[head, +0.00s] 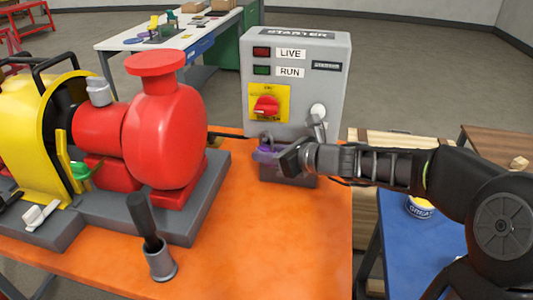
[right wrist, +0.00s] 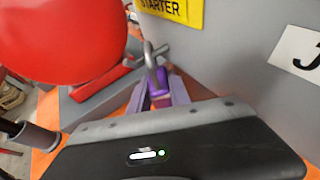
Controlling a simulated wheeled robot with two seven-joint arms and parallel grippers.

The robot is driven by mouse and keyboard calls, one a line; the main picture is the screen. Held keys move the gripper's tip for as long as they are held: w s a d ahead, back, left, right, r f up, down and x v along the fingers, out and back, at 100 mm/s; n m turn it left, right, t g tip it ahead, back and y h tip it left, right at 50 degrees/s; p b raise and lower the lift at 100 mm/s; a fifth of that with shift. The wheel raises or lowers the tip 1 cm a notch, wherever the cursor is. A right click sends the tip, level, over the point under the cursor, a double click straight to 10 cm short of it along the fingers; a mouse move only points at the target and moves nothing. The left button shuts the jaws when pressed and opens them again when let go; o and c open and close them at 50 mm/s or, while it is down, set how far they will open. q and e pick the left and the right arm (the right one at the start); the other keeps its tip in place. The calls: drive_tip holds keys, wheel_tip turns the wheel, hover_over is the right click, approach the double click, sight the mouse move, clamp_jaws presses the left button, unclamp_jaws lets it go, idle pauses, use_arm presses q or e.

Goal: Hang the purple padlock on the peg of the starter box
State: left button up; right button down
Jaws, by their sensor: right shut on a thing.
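The grey starter box (head: 295,110) stands at the back of the orange table, with a red rotary switch (head: 266,106) on a yellow plate. My right gripper (head: 276,155) is in front of its lower part, shut on the purple padlock (head: 264,154). In the right wrist view the padlock's purple body (right wrist: 159,85) sits between the fingers. Its grey shackle (right wrist: 151,58) points up and away, below the yellow plate (right wrist: 172,10). I cannot clearly make out the peg or whether the shackle touches it. My left gripper is not in view.
A red pump (head: 165,130) on a grey base stands left of the padlock. A dark-handled tool stands in a grey cup (head: 161,264) at the front. The orange table (head: 270,240) is clear in front of the box. A blue surface (head: 405,250) lies at right.

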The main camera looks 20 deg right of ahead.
drive_tip(key=c, duration=1.1)
unclamp_jaws()
drive_tip(key=shift+s+d+r, duration=0.15)
drive_tip(key=p+v, duration=0.1)
drive_tip(key=v, duration=0.6)
drive_tip(key=shift+s, duration=0.2)
